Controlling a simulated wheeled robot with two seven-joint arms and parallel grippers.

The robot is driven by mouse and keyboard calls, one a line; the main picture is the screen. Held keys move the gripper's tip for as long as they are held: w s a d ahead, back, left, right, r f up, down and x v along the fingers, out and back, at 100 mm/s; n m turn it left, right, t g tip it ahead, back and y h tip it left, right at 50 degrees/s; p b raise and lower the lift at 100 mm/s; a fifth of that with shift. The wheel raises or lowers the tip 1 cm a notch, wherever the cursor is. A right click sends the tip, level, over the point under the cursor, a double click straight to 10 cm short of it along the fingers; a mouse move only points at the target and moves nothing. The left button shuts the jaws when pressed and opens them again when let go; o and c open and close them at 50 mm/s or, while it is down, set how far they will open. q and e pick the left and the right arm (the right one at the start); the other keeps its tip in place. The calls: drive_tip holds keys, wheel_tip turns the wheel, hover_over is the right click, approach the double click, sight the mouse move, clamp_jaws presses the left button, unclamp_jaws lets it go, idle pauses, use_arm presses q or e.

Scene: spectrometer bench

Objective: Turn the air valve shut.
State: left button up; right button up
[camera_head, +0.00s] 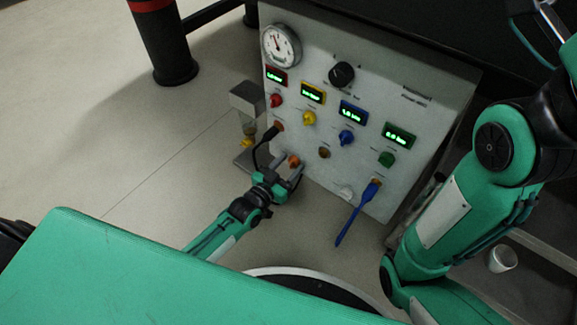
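The instrument panel (330,110) is a pale, tilted box face with a round gauge (281,45), a black knob (341,75) and several coloured knobs. I cannot read which one is labelled as the air valve. My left gripper (290,167) is low in front of the panel's left part. Its grey fingers are apart, one on each side of a small orange knob (293,160). I cannot tell whether they touch it.
Red (276,100), yellow (309,118), blue (346,138) and green (386,159) knobs sit under lit displays. A metal stand (247,100) is at the left. A white cup (502,259) is at the lower right.

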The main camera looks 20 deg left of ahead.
use_arm(q)
drive_tip(key=c, duration=0.8)
drive_tip(key=shift+o, duration=0.2)
